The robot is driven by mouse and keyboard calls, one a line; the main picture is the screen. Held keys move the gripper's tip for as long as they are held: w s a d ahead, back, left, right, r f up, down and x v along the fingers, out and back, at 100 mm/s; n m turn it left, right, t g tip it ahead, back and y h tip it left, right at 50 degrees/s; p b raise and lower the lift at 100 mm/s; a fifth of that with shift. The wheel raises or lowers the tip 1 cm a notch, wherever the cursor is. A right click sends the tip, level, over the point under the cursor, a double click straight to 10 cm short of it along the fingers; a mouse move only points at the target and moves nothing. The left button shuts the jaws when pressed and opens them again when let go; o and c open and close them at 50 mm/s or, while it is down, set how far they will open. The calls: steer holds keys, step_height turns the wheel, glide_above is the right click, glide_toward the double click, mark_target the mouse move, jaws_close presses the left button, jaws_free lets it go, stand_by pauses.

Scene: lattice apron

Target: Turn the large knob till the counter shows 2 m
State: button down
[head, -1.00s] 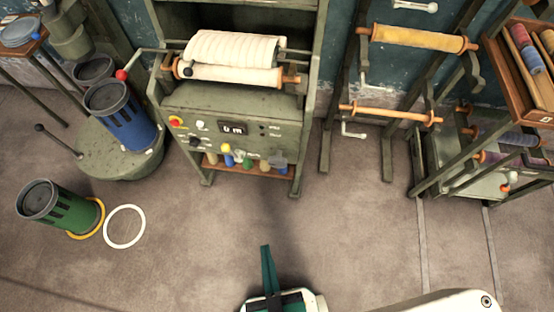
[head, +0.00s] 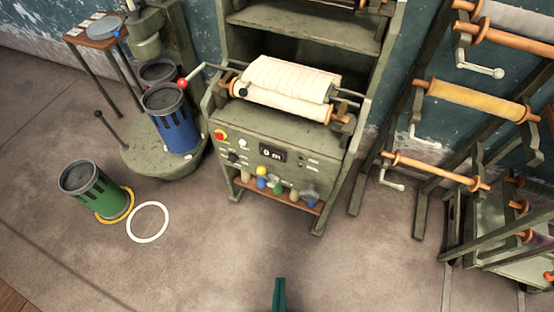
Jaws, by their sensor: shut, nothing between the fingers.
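The green machine (head: 230,121) stands against the wall with a roll of pale cloth (head: 285,85) on top. Its front panel has a small dark counter (head: 272,154), which appears to read 0 m. Left of the counter are a red button (head: 221,135), a small white control (head: 243,143) and a dark knob (head: 233,157). The dark knob looks like the largest on the panel, but it is small in view and its setting cannot be read. My gripper (head: 279,287) is shut and empty at the bottom edge, over the floor and well apart from the panel.
A shelf (head: 296,203) under the panel holds several coloured pieces. A blue canister (head: 168,118) on a round base stands left, with a green canister (head: 92,190) and a white ring (head: 147,222) nearer. Racks of rollers (head: 470,100) stand right. Floor before the machine is clear.

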steer(key=c, duration=2.5)
jaws_free()
steer(key=o, duration=0.5)
steer(key=shift+f, duration=0.1)
steer(key=o, duration=1.5)
steer(key=f, duration=0.1)
steer(key=w+f, duration=0.1)
steer(key=f, duration=0.1)
steer(key=w+f, duration=0.1)
steer(key=f, duration=0.1)
steer(key=shift+w, duration=0.2)
steer(key=shift+o, duration=0.2)
steer(key=w+d+f+t+h, duration=0.1)
steer(key=w+f, duration=0.6)
steer(key=f, duration=0.3)
steer(key=shift+w+d+m+t+h, duration=0.15)
steer(key=shift+w+m+t+h, duration=0.15)
steer(key=shift+m+h, duration=0.1)
steer(key=m+h, duration=0.2)
steer(key=h, duration=0.2)
glide_toward(308, 198)
steer(key=x, duration=1.1)
steer(key=shift+w+r, duration=0.1)
steer(key=shift+w, duration=0.2)
steer(key=shift+s+d, duration=0.1)
